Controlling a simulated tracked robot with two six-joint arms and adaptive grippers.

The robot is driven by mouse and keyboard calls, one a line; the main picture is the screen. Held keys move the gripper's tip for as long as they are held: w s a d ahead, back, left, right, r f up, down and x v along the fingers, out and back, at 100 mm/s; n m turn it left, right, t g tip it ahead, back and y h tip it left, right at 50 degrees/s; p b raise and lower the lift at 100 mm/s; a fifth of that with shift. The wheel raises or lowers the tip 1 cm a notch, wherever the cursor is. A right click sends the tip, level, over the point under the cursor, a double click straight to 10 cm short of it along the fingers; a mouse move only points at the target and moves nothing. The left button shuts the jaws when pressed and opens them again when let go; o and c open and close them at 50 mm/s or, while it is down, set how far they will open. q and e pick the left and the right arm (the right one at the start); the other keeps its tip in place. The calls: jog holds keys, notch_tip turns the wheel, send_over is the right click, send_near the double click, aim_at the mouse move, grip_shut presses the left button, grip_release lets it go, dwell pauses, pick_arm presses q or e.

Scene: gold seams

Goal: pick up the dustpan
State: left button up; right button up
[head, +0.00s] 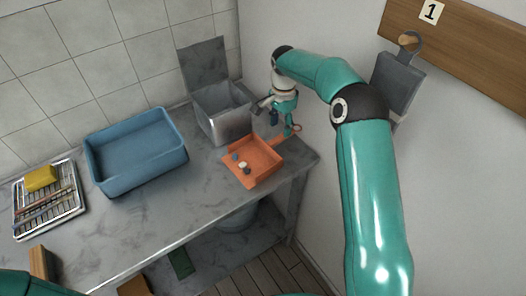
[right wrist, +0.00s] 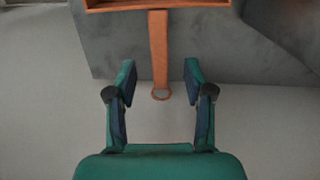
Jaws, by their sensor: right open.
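The orange dustpan (head: 257,168) lies on the grey counter near its right end, with a few small dark and pale bits in its pan. Its handle points to the back right, and the looped end reaches past the counter edge. In the right wrist view the handle (right wrist: 159,50) runs down from the pan, and its ring end lies between and just ahead of the open fingers of my right gripper (right wrist: 159,78). The fingers do not touch it. In the head view my right gripper (head: 284,122) is above the handle. My left gripper is out of view.
A grey metal bin (head: 222,115) with a raised lid stands behind the dustpan. A blue tub (head: 137,152) and a tray of tools (head: 47,205) with a yellow sponge (head: 41,178) are to the left. A grey dustpan-like item (head: 397,85) hangs from the wall rail at right.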

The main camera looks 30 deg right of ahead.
aim_at(280, 137)
notch_tip(280, 137, down, 5)
jog(key=shift+f+p, duration=0.1)
jog(key=shift+p, duration=0.75)
jog(key=shift+f, duration=0.4)
grip_shut()
